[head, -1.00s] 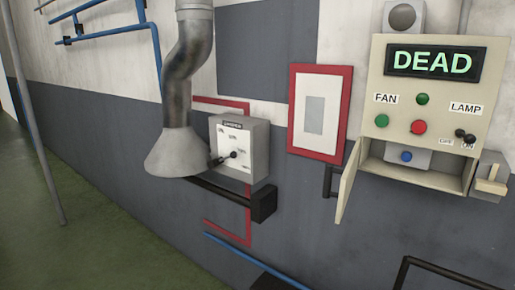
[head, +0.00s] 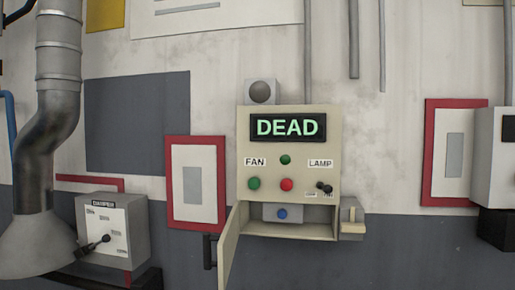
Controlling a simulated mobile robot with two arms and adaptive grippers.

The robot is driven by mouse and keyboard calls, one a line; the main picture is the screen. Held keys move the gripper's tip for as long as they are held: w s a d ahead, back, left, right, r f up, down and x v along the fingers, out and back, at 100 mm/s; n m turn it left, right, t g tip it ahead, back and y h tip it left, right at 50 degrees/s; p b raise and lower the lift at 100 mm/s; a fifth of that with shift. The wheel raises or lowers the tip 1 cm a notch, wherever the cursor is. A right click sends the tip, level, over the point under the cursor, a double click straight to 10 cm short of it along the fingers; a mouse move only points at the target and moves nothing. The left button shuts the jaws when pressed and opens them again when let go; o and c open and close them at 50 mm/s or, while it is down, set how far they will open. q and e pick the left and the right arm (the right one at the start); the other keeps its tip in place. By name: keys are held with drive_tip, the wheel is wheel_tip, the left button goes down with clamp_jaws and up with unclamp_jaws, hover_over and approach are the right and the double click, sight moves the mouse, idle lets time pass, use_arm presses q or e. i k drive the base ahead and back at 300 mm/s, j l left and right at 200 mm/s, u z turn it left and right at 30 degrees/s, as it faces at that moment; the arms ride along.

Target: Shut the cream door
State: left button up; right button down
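The cream door (head: 229,246) is on the lower left of the cream control box (head: 241,150) in the head view. It stands open, swung out from the wall and seen nearly edge-on. A black handle (head: 209,251) shows just left of it. Behind the opening is a grey block with a blue button (head: 282,214). The box's display (head: 288,127) reads DEAD in green letters. Neither of my grippers shows in the head view.
A grey damper box (head: 125,225) with a black lever (head: 97,243) and a duct with a flared hood (head: 38,245) are at the left. A switch (head: 352,221) juts out right of the control box. Another wall box stands at the far right.

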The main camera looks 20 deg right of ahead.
sight(227, 244)
drive_tip(key=i+j+z, duration=0.1)
drive_tip(key=j+z, duration=1.15)
